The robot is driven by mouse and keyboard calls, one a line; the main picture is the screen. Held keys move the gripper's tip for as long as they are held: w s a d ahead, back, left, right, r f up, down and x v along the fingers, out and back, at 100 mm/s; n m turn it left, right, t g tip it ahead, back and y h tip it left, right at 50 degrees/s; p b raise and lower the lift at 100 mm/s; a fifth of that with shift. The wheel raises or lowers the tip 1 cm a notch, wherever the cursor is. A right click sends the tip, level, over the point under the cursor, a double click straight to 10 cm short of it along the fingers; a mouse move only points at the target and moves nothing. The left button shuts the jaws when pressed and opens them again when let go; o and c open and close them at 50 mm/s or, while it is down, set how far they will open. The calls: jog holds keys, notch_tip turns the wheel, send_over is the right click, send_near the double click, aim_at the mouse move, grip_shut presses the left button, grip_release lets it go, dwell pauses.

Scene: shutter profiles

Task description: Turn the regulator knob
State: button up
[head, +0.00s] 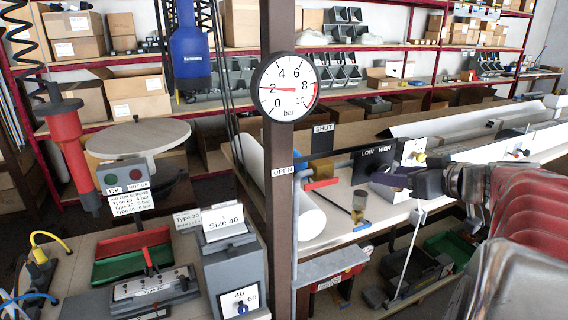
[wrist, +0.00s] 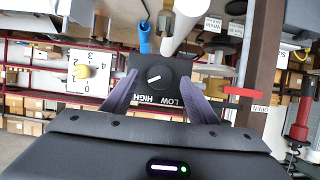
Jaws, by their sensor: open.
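The regulator knob (wrist: 154,78) is a dark round knob with a white pointer line, on a black panel marked LOW and HIGH. That panel (head: 377,158) also shows in the head view; there my gripper (head: 388,181) hides the knob. In the wrist view the panel lettering is upside down and the pointer is slanted. My gripper (wrist: 158,77) is open, its two purple fingers on either side of the knob. I cannot tell whether they touch it. The bar gauge (head: 289,87) has its needle near 2.
A yellow knob on a white numbered plate (wrist: 84,72) is beside the panel. A dark post (head: 281,190) carries the gauge. A red lever (head: 321,184) and a white roll (head: 300,215) are close by. Shelves with boxes stand behind.

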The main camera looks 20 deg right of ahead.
aim_at(379, 170)
jog(key=shift+x, duration=1.4)
jog(key=shift+c, duration=0.5)
jog(key=c, duration=0.9)
